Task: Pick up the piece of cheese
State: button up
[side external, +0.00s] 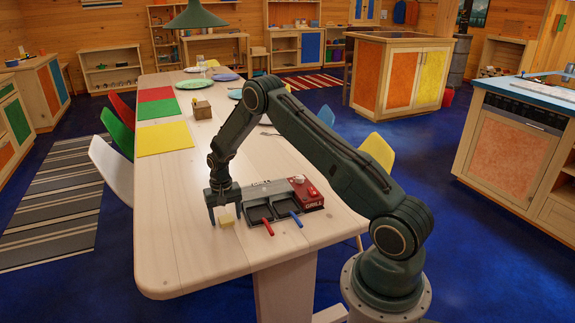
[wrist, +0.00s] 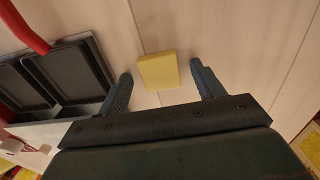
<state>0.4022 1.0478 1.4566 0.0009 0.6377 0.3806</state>
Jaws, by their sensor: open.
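The piece of cheese (side external: 227,220) is a small pale yellow block on the wooden table, just left of the grill. In the wrist view the cheese (wrist: 158,70) lies flat, near and between the tips of my two fingers, with a gap on each side. My gripper (side external: 224,212) is open, pointing down at the cheese. In the wrist view its fingertips (wrist: 160,78) straddle the cheese without visibly touching it. In the side view the finger partly covers the cheese.
A grill (side external: 312,193) with black pans, one red and one blue handle, stands right beside my gripper. Coloured placemats (side external: 163,138), a wooden block (side external: 202,110) and plates (side external: 194,84) lie farther back. The near left of the table (side external: 175,245) is clear.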

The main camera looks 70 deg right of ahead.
aim_at(226, 219)
dwell(0.3)
jog(key=c, duration=1.1)
jog(key=shift+o, duration=0.2)
jog(key=shift+r, duration=0.15)
notch_tip(226, 219, up, 20)
dwell(0.4)
